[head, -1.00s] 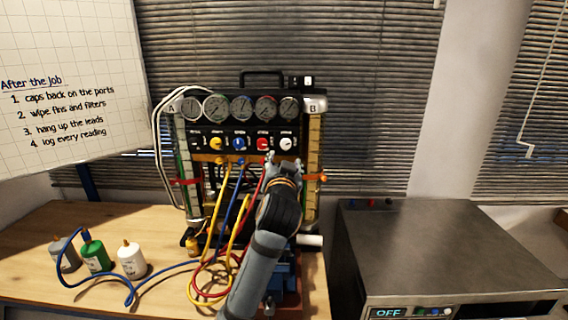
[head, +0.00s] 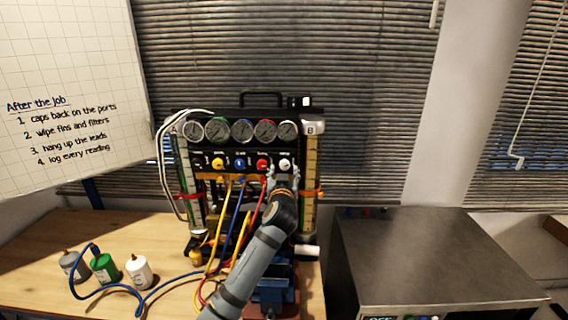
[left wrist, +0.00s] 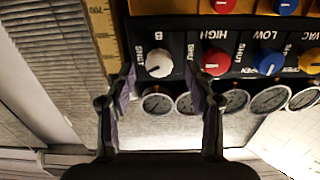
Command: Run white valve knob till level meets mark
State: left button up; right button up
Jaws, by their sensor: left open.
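The white valve knob (head: 285,164) is at the right end of the knob row on the black gauge panel. In the left wrist view the white knob (left wrist: 159,63) sits under the letter B, with a dark pointer line on its face. My left gripper (head: 283,180) is open just in front of and below it; in the wrist view the open fingers (left wrist: 161,82) lie either side of the knob, apart from it. Column B (head: 312,165) has a yellow scale and an orange marker (head: 314,194). I cannot make out its liquid level. My right gripper is not in view.
Red (head: 262,164), blue (head: 239,164) and yellow (head: 218,164) knobs sit in the same row, the red one closest. Round gauges (head: 242,131) line the panel above. Hoses (head: 217,235) hang below. Several bottles (head: 138,271) stand at the left.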

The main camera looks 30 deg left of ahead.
aim_at(285, 164)
pick_arm(q)
jog(key=shift+x, duration=1.2)
jog(key=shift+d, duration=0.1)
jog(key=shift+c, duration=0.2)
grip_shut()
jog(key=m+p, duration=0.1)
jog(key=m, duration=0.4)
jog(key=shift+m, duration=0.3)
jog(key=shift+o, duration=0.2)
grip_release()
